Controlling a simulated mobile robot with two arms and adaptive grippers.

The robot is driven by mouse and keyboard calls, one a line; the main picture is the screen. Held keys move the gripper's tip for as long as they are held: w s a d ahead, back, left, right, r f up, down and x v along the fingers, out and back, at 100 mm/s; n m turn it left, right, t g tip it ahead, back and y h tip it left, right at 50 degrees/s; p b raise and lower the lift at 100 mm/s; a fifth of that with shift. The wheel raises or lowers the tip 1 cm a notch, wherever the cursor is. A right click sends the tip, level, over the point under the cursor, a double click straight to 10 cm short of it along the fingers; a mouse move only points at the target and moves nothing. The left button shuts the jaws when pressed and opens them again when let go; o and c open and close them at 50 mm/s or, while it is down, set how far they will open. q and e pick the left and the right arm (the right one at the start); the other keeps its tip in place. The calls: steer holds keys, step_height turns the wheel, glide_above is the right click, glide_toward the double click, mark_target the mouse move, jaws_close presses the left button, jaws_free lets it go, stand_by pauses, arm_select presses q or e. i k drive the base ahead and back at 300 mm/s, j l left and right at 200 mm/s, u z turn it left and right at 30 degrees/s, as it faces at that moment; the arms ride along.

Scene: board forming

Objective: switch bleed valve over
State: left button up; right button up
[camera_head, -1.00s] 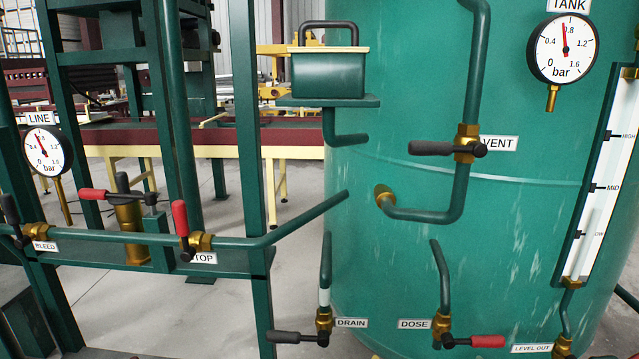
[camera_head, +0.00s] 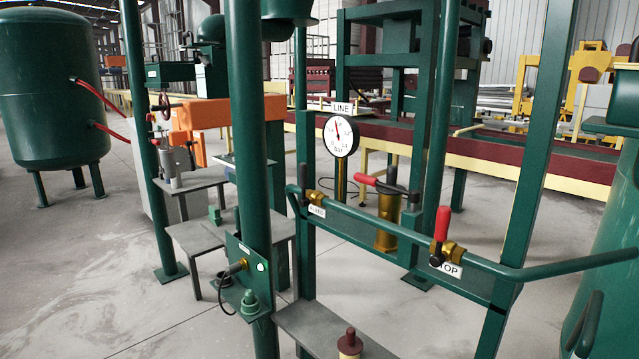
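The bleed valve (camera_head: 311,198) is a small brass valve near the left end of the green pipe. Its dark lever (camera_head: 302,177) points roughly up. A small white BLEED label (camera_head: 317,211) sits just below it. The line gauge (camera_head: 341,135) stands behind and above the valve, with its needle a little left of straight up. Neither of my grippers is in view.
The stop valve (camera_head: 450,254) with an upright red handle is farther right on the same pipe. A red-handled lever (camera_head: 385,186) is behind the pipe. A green post (camera_head: 252,150) stands left of the bleed valve. Grey shelves (camera_head: 200,238) are at left.

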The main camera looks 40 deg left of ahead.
mark_target(302, 170)
steer(key=u, duration=1.3)
